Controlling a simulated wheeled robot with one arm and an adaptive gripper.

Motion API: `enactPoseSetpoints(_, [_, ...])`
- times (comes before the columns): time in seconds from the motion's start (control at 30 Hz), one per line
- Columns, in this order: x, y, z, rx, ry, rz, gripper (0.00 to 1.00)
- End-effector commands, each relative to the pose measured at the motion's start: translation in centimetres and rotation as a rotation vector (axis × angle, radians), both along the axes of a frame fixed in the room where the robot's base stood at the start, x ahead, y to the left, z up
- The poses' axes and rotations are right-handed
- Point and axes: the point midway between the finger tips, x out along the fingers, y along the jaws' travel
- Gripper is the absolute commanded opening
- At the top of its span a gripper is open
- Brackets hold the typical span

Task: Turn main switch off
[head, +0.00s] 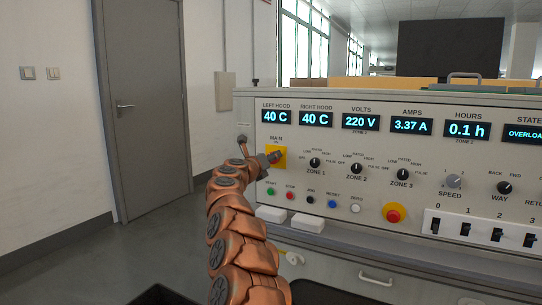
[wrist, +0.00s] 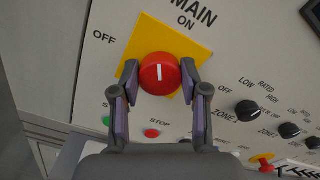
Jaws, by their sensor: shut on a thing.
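The main switch is a red round knob with a white mark (wrist: 160,74) on a yellow plate (wrist: 178,38), seen in the wrist view. The label MAIN stands above it, with ON at the top and OFF to the left. The white mark points up in the picture, toward ON. My gripper (wrist: 160,80) is shut on the red knob, one finger on each side. In the head view my gripper (head: 273,156) is at the yellow plate (head: 283,152) on the left of the panel and hides the knob.
The grey control panel (head: 340,185) has lit displays; the rightmost reads OVERLOAD, partly cut off. Zone knobs (head: 315,163) and small push buttons (head: 290,195) lie close to the switch. A red emergency button (head: 393,213) stands farther right. A grey door (head: 145,100) is at the left.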

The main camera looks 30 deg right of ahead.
Motion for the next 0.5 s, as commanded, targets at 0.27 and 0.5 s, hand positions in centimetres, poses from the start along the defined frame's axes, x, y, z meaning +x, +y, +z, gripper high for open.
enactPoseSetpoints(0.27, [-0.01,-0.09,0.43,-0.133,0.227,-0.002,0.10])
enactPoseSetpoints(0.5, [0.07,-0.04,0.39,-0.250,0.424,0.000,0.10])
